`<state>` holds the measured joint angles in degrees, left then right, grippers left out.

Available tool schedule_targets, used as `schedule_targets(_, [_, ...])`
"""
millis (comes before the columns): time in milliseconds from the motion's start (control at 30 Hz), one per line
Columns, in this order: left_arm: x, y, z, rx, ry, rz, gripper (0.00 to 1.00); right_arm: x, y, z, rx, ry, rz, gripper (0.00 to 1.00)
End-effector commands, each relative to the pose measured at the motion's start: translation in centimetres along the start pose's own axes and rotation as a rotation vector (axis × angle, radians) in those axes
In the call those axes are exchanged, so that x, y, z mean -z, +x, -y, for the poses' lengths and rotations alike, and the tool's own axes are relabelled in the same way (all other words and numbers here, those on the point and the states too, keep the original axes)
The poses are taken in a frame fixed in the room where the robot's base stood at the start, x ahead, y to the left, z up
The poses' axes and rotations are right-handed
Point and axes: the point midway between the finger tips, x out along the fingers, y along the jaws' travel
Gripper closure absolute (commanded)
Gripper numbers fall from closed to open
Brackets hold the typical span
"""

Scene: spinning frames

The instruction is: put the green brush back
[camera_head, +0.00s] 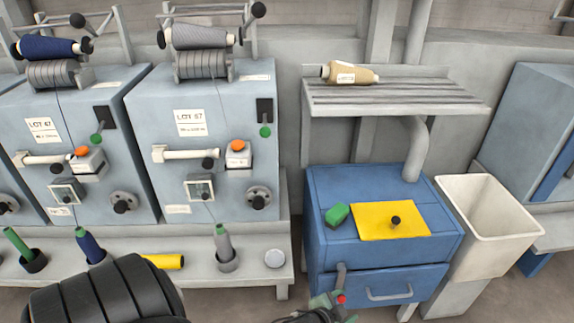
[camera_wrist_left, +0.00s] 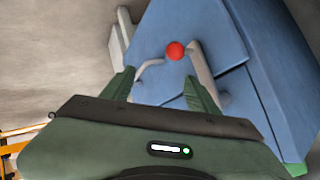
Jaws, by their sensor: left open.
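A small green block (camera_head: 336,214), which I take for the green brush, lies on the blue cabinet's (camera_head: 325,252) top, left of a yellow panel (camera_head: 375,212). No bristles can be made out. A green patch (camera_wrist_left: 297,169) shows at the wrist view's lower right corner. My left gripper (camera_head: 336,305) is low in front of the cabinet, below and apart from the block. In the left wrist view the gripper (camera_wrist_left: 160,84) is open, its fingers to either side of a grey lever with a red ball (camera_wrist_left: 175,51). Contact cannot be told. My right gripper is not in view.
The yellow panel bears a dark knob (camera_head: 396,221). A drawer handle (camera_head: 389,293) is on the cabinet's front. A cream bin (camera_head: 487,215) stands to the right. A slatted shelf (camera_head: 410,94) with a tan bobbin (camera_head: 350,75) overhangs behind. Spinning machines (camera_head: 220,130) stand left.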

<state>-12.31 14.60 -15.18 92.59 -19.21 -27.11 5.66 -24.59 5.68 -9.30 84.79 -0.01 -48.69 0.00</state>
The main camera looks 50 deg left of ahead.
Motion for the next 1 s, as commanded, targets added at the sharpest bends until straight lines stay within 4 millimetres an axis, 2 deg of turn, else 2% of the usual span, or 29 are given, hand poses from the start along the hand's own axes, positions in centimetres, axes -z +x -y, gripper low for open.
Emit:
schedule_targets(33, [-4.7,-0.7,-2.6,-0.043,-0.064,0.125,0.41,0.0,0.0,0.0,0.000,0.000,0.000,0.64])
schedule_targets(100, [-10.2,-2.3,-5.9,-0.101,-0.142,0.284,0.41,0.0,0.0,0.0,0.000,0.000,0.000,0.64])
schedule_targets(200, [-16.2,-5.2,-10.2,-0.179,-0.230,0.470,0.41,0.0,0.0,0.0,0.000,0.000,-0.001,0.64])
schedule_targets(300, [-20.0,-7.8,-13.5,-0.240,-0.291,0.600,0.41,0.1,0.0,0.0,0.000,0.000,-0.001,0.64])
schedule_targets(400, [-22.0,-9.6,-15.4,-0.278,-0.326,0.673,0.41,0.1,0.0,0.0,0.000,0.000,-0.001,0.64])
schedule_targets(500, [-22.7,-10.2,-16.1,-0.292,-0.338,0.700,0.41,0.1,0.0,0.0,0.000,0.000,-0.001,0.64])
schedule_targets(1000, [-22.6,-10.2,-16.0,-0.291,-0.337,0.698,0.41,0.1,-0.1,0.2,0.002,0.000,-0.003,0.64])
